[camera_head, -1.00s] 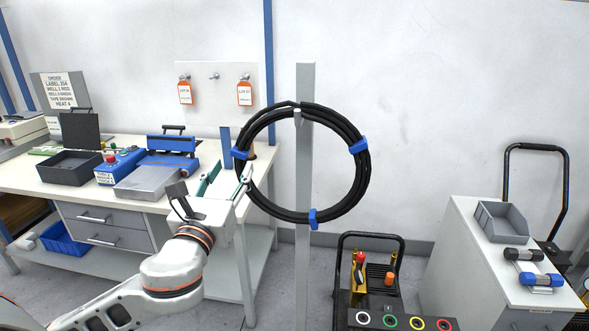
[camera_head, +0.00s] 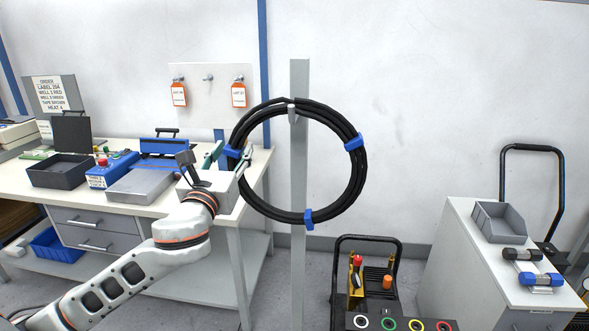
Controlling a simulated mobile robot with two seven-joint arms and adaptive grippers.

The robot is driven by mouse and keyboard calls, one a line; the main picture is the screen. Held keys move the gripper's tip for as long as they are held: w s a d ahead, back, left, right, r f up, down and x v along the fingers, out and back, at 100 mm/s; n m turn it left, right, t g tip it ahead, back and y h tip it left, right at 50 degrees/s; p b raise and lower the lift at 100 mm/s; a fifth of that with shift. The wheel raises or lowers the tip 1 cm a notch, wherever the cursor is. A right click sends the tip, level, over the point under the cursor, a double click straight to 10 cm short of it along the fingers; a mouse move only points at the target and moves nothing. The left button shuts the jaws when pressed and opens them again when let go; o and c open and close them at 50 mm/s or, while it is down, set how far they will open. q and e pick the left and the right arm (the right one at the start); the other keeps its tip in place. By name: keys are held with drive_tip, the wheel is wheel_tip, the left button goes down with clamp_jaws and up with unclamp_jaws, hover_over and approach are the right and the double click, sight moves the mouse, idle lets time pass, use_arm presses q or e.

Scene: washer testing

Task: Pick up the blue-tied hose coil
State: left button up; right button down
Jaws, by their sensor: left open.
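The hose coil (camera_head: 361,185) is a black ring with blue ties at its left, upper right and bottom. It hangs upright from a peg near the top of a grey post (camera_head: 299,250). My left gripper (camera_head: 239,160) is open at the coil's left side, by the left blue tie. Its fingertips overlap the hose there in the picture; I cannot tell whether they touch it or stand around it. My right gripper is not in view.
A workbench (camera_head: 130,192) with a dark tray (camera_head: 62,172) and a blue device stands at left. A grey cabinet (camera_head: 470,265) with a bin (camera_head: 498,222) is at right.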

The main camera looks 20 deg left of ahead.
use_arm(q)
clamp_jaws()
drive_tip(key=shift+r, duration=0.15)
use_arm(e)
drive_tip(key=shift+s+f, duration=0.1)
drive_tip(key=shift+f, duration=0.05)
